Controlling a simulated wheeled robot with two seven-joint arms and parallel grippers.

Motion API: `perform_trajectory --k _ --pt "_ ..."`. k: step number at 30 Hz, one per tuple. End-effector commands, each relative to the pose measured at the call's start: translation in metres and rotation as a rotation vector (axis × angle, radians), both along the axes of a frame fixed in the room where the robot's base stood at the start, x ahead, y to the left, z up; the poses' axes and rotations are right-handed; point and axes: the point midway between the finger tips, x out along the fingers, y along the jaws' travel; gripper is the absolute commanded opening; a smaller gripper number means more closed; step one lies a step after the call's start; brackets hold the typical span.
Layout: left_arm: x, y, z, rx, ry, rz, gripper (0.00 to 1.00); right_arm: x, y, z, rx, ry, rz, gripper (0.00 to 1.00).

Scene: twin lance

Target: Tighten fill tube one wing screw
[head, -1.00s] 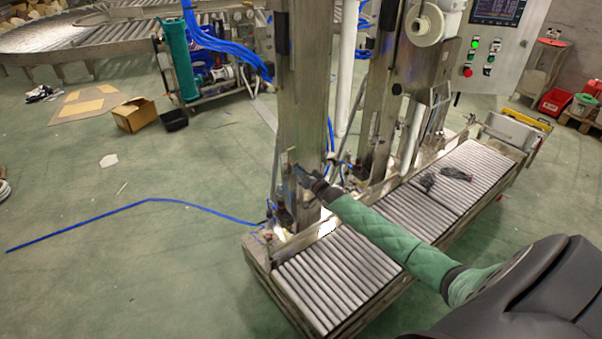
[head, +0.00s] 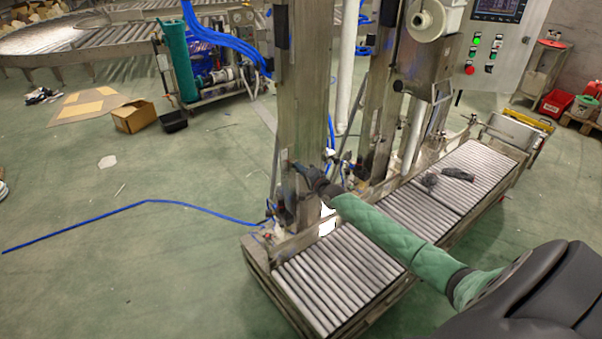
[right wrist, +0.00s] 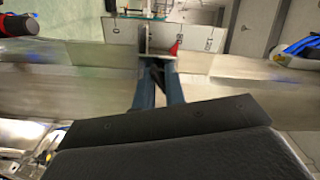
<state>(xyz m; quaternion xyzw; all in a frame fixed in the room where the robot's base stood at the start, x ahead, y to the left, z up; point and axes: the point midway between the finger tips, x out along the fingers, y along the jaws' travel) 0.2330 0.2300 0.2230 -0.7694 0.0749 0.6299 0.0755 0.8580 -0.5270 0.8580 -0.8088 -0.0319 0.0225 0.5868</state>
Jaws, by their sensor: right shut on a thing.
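My right gripper (head: 296,166) is at the front steel column (head: 302,110) of the filling machine, with its green-sleeved arm reaching in from the lower right. In the right wrist view its two blue fingers (right wrist: 160,84) are closed in on a small dark piece (right wrist: 157,74), which I take to be the wing screw, against the steel. Most of it is hidden between the fingers. A small red part (right wrist: 173,48) sits just beyond the fingertips. A white vertical tube (head: 346,70) stands behind the column. My left gripper is not in view.
A roller conveyor (head: 335,275) runs below my right arm, with dark items (head: 457,174) lying on it. A control panel (head: 497,45) stands at the upper right. A blue hose (head: 150,201) lies on the green floor at left, where there is free room.

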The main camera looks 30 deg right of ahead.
Motion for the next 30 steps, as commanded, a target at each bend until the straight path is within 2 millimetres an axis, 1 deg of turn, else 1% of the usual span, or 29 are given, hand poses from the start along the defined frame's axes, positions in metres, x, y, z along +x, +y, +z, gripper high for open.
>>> perform_trajectory --k 1,4,12,15,17,21,25,30 --pt "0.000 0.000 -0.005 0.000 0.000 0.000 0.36 0.001 0.001 0.000 0.036 -0.001 0.000 0.00" --pt "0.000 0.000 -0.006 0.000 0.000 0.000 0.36 0.001 0.001 0.001 0.087 0.004 0.001 0.00" --pt "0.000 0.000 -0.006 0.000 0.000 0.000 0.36 0.001 0.001 0.002 0.101 0.005 0.002 0.00" --pt "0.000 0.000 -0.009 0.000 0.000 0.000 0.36 0.001 0.001 0.001 0.123 0.007 0.002 0.00" --pt "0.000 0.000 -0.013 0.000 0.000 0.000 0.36 0.001 0.002 -0.001 0.164 0.010 0.002 0.00" --pt "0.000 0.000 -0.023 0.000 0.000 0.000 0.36 0.001 0.001 -0.001 0.306 0.020 0.002 0.00" --pt "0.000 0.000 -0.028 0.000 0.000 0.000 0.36 0.001 0.002 0.000 0.428 0.030 0.002 0.00" --pt "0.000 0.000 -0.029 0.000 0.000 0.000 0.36 0.001 0.001 0.002 0.486 0.035 0.002 0.00"
